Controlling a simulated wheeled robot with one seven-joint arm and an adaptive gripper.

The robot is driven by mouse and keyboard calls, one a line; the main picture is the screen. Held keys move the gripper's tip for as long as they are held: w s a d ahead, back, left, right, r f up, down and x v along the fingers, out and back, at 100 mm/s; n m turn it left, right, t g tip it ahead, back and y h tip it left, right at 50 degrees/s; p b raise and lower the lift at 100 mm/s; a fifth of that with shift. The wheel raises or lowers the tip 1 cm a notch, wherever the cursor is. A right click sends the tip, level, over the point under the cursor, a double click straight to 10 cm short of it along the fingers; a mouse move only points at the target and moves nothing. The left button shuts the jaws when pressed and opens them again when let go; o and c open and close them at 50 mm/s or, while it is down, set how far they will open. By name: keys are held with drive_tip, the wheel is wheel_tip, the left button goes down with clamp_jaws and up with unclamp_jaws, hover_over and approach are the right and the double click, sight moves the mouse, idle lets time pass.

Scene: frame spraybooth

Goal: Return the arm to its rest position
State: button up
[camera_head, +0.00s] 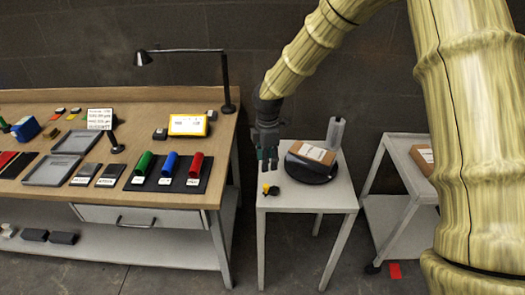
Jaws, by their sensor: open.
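My arm reaches down from the upper right in a yellowish ribbed sleeve. My gripper (267,158) points down over the left part of a small white table (306,200). Its fingers are open, and I see nothing held between them. A small black and yellow object (270,190) lies on the table just below the fingertips. I cannot tell its exact distance from them. A brown box with a white label (312,153) rests on a round black stand (311,171) to the right of the gripper. A grey upright piece (335,132) stands behind the box.
A wooden workbench (130,195) at left carries green (144,163), blue (169,164) and red (195,165) cylinders, grey trays (78,142), a yellow-framed display (188,125) and a black lamp (226,75). A white cart (400,150) with another box (424,158) stands at right.

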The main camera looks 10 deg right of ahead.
drive_tip(key=s+a+f+m+y, duration=0.25)
drive_tip(key=s+f+m, duration=0.55)
drive_tip(key=s+f, duration=1.3)
drive_tip(key=s+d+f+m, duration=0.2)
drive_tip(key=s+f+m, duration=0.1)
drive_tip(key=s, duration=0.4)
drive_tip(key=s+d+f+m+h, duration=0.1)
drive_tip(key=s+d+f+m, duration=0.1)
drive_tip(key=s, duration=0.5)
drive_tip(key=s+d+f+m+h+b, duration=0.1)
drive_tip(key=s+d+f+m, duration=0.1)
drive_tip(key=s+f+m, duration=0.3)
drive_tip(key=s, duration=0.3)
drive_tip(key=shift+d+m, duration=0.2)
drive_tip(key=shift+m, duration=0.1)
drive_tip(key=shift+s+f+h, duration=0.1)
drive_tip(key=shift+h, duration=0.15)
